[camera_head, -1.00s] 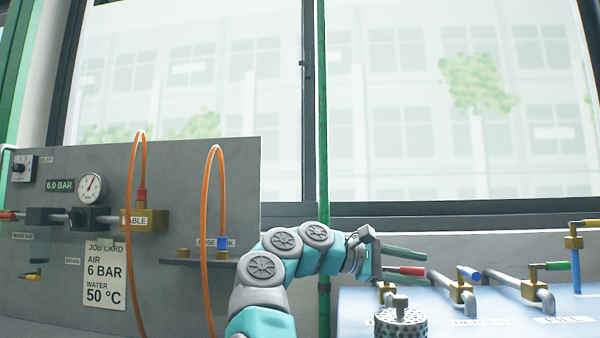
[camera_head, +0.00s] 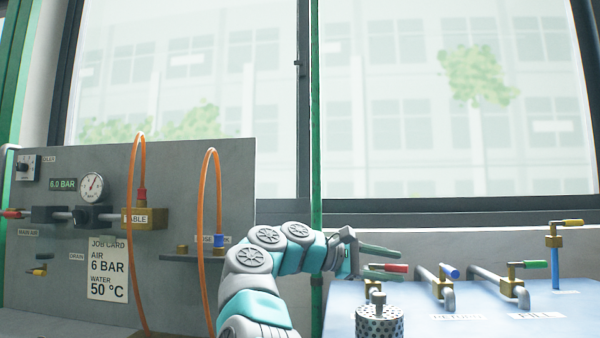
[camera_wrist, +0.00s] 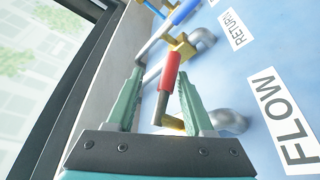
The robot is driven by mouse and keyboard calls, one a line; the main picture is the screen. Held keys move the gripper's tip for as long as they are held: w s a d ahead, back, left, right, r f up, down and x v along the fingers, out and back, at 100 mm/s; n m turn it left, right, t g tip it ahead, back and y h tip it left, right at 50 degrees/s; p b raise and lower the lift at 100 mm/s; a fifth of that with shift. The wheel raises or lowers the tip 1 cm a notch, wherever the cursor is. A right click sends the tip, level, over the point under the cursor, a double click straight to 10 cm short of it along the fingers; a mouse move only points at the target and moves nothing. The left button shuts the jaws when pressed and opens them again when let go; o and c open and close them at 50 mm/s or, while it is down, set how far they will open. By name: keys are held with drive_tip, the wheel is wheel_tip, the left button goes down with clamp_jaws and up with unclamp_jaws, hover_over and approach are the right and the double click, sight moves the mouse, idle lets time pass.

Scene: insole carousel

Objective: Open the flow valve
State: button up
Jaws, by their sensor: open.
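The flow valve's red handle (camera_head: 394,268) shows in the head view at the left end of the blue panel. In the wrist view the red handle (camera_wrist: 171,70) stands above its brass body, beside the FLOW label (camera_wrist: 283,115). My gripper (camera_wrist: 161,74) is open, with one green finger on each side of the red handle. The right finger is very close to the handle; I cannot tell whether it touches. In the head view my gripper (camera_head: 399,266) reaches the handle from the left. The valve body is partly hidden there.
The RETURN valve's blue handle (camera_head: 449,271) is beside it, then a green-handled valve (camera_head: 535,265) and a yellow-handled one (camera_head: 573,222). A perforated metal cylinder (camera_head: 379,326) stands in front. A grey board (camera_head: 60,290) with gauge and orange hoses is at left.

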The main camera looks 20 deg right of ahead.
drive_tip(key=v, duration=0.5)
drive_tip(key=shift+w+a+r+p, duration=0.1)
drive_tip(key=shift+a+p, duration=0.2)
drive_tip(key=shift+w+a+r, duration=0.1)
drive_tip(key=shift+w+r, duration=0.05)
drive_tip(key=shift+r, duration=0.05)
drive_tip(key=w+a+r+n+t+h, duration=0.1)
drive_tip(key=w+r+n+t+h, duration=0.25)
drive_tip(key=r+n, duration=0.35)
drive_tip(key=w+a+r+n+t+h, duration=0.1)
drive_tip(key=w+r+n+t+h, duration=0.2)
drive_tip(key=w+r+n+t, duration=0.35)
drive_tip(key=w+a+r+n+t+y, duration=0.2)
drive_tip(key=w+a+r+n+t, duration=0.1)
drive_tip(key=a+r+n+t, duration=0.3)
drive_tip(key=shift+w+a+n+t+b, duration=0.25)
drive_tip(key=shift+a+n+t+b, duration=0.25)
drive_tip(key=shift+n, duration=0.55)
drive_tip(key=shift+d, duration=0.15)
